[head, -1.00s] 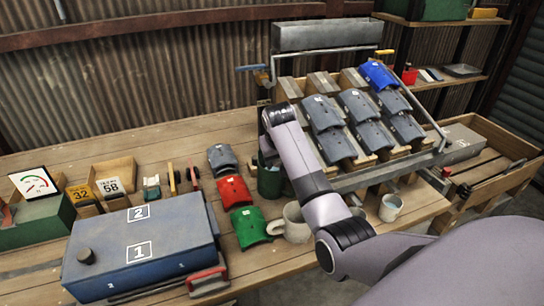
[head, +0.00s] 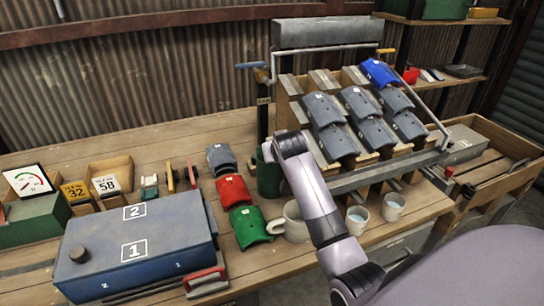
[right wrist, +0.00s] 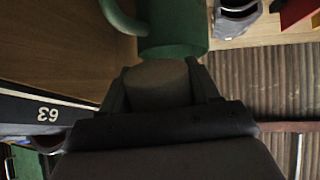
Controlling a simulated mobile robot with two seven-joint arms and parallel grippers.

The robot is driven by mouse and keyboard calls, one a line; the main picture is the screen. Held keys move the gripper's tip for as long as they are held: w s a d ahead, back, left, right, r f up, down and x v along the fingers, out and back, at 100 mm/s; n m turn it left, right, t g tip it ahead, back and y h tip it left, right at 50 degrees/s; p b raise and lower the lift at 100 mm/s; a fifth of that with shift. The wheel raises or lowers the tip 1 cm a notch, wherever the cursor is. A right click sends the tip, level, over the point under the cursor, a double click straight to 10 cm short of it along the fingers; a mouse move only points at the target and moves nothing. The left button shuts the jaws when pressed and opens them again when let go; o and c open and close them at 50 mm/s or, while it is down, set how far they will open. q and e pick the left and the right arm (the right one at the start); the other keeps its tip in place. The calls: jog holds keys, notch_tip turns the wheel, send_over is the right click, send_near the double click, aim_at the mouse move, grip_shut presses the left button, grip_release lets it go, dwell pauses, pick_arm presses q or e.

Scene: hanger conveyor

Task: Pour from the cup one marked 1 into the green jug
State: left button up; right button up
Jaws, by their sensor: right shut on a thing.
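The green jug (head: 268,178) stands on the bench, partly hidden by my right arm. In the right wrist view, the jug (right wrist: 172,32) and its handle lie just beyond the fingertips. My right gripper (right wrist: 160,88) is shut on a grey, rounded cup-like thing (right wrist: 158,78); no mark shows on it. In the head view the right gripper (head: 280,148) is at the jug's upper part, with the held thing hidden. Two pale cups with bluish contents, one cup (head: 357,219) and another cup (head: 393,206), stand at the right; I cannot read any mark. My left gripper is not in view.
A pale mug (head: 294,226) stands in front of the jug. Green (head: 249,226), red (head: 232,190) and grey (head: 221,158) curved pieces lie to its left. A blue box (head: 135,245) fills the front left. A rack (head: 410,160) of grey curved pieces rises behind.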

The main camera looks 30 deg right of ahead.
jog(key=t+b, duration=0.2)
jog(key=b, duration=0.1)
jog(key=w+t+h+b, duration=0.1)
jog(key=t+b, duration=0.1)
jog(key=b, duration=0.2)
jog(key=shift+w+d+f+m, duration=0.15)
jog(key=shift+m, duration=0.15)
jog(key=b, duration=0.1)
jog(key=t+b, duration=0.1)
jog(key=b, duration=0.1)
jog(key=shift+w+t+h, duration=0.25)
jog(key=shift+t+h, duration=0.05)
jog(key=shift+h, duration=0.1)
notch_tip(320, 180, up, 3)
jog(key=p, duration=0.3)
jog(key=shift+f, duration=0.1)
